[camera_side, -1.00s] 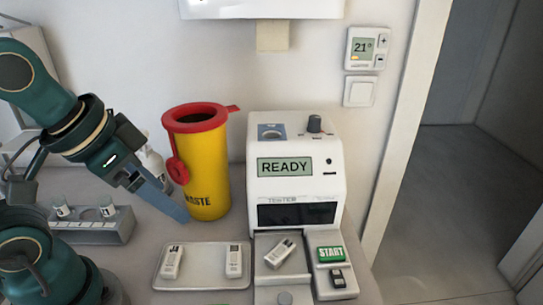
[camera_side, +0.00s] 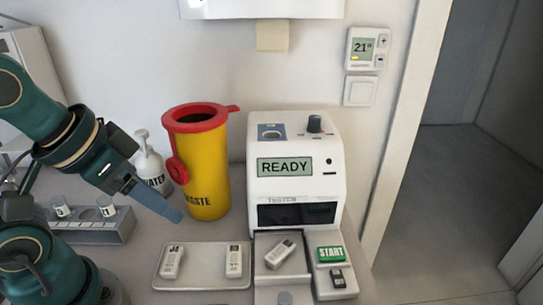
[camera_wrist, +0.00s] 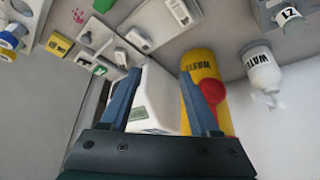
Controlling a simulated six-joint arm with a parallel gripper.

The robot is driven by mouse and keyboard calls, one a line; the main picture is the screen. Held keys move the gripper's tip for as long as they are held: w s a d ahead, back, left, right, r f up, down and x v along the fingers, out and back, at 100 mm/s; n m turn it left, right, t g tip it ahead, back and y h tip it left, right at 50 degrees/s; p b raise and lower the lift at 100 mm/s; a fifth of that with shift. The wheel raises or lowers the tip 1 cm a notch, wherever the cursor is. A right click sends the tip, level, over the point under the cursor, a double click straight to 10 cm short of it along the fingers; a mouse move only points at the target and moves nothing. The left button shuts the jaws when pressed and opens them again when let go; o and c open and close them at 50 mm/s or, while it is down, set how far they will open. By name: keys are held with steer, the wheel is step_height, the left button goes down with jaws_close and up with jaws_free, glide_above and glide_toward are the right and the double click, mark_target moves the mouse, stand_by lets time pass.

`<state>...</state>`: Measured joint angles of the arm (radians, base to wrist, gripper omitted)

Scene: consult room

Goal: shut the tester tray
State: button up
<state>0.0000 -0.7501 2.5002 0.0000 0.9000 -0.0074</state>
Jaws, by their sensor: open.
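The white tester (camera_side: 296,185) stands right of centre in the side view, with READY on its display. Its tray (camera_side: 298,269) is out at the front below the dark slot, with a white cassette (camera_side: 280,253) lying tilted on it. A round grey knob (camera_side: 285,298) shows at the tray's front. My gripper (camera_side: 174,213) is left of the tester, in front of the yellow bin and apart from the tray. In the wrist view, my gripper (camera_wrist: 159,76) has its two blue fingers apart with nothing held, and the tester body (camera_wrist: 156,98) appears beyond them.
A yellow waste bin (camera_side: 209,165) with a red rim and a water bottle (camera_side: 150,167) stand behind my gripper. A flat tray (camera_side: 203,273) with two cassettes lies left of the tester's tray. The START button (camera_side: 330,254) is just right of it. A grey rack (camera_side: 95,232) stands left.

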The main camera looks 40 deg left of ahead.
steer(key=w+d+r+n, duration=0.2)
steer(key=w+r, duration=0.1)
steer(key=w, duration=0.1)
steer(key=m+g, duration=0.2)
steer(key=g, duration=0.4)
glide_above(285, 298)
steer(key=f, duration=1.1)
steer(key=shift+w+a, duration=0.1)
steer(key=shift+w, duration=0.1)
steer(key=shift+s+f, duration=0.2)
steer(key=shift+f, duration=2.4)
jaws_close()
